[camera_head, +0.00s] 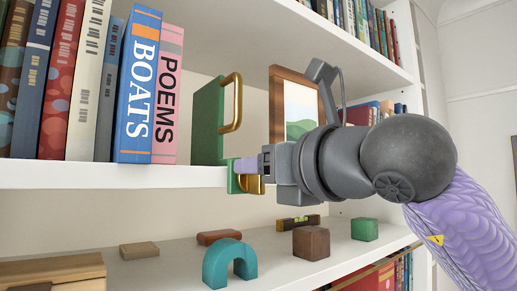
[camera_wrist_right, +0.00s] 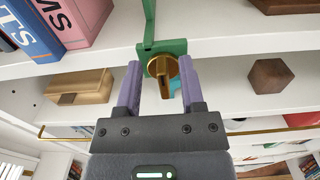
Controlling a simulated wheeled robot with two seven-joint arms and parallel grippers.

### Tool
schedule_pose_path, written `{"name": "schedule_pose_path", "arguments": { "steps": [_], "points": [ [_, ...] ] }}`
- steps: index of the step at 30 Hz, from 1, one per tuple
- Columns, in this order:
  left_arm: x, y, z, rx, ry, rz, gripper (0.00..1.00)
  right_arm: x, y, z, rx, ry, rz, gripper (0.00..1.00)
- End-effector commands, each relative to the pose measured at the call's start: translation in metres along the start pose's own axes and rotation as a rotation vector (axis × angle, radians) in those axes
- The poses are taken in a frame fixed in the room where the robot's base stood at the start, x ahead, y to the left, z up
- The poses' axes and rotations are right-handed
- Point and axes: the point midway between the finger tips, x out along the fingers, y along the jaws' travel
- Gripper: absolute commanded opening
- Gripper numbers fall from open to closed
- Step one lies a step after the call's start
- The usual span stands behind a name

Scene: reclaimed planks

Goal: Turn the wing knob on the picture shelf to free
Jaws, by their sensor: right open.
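The brass wing knob (camera_head: 253,183) sits on a green bracket at the front edge of the picture shelf (camera_head: 100,175). In the right wrist view the knob (camera_wrist_right: 162,72) is a round brass disc, its wing running roughly up and down in the picture. My right gripper (camera_head: 246,166) is at the knob, partly hiding it. In the wrist view its open lilac fingers (camera_wrist_right: 161,66) stand on either side of the knob, with gaps showing. A green upright plate (camera_head: 207,122) with a brass handle rises above the bracket. My left gripper is not in view.
Several books, including BOATS (camera_head: 138,85) and POEMS (camera_head: 166,95), stand left of the green plate. A framed picture (camera_head: 303,108) is behind my right arm. The shelf below holds a teal arch (camera_head: 229,262), a brown block (camera_head: 311,243), a green cube (camera_head: 365,229) and other pieces.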

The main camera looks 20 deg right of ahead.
Motion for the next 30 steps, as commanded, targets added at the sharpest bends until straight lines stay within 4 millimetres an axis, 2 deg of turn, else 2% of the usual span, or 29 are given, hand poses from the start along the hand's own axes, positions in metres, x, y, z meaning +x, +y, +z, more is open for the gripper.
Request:
{"name": "schedule_pose_path", "arguments": {
  "steps": [8, 11, 15, 16, 30],
  "points": [
    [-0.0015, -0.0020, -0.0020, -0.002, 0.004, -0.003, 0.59, 0.0050, -0.0001, -0.0009, 0.000, 0.000, 0.000, 0.50],
    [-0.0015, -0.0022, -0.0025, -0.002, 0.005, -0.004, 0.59, 0.0049, -0.0001, -0.0009, 0.000, 0.000, 0.000, 0.33],
    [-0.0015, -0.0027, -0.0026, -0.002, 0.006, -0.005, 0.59, 0.0047, -0.0001, -0.0008, 0.000, 0.000, 0.000, 0.03],
    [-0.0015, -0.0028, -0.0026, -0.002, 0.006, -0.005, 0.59, 0.0047, -0.0001, -0.0008, 0.000, 0.000, 0.000, 0.00],
    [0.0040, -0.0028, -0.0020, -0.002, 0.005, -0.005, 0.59, 0.0046, -0.0008, -0.0020, 0.036, -0.001, 0.000, 0.00]
  ]
}}
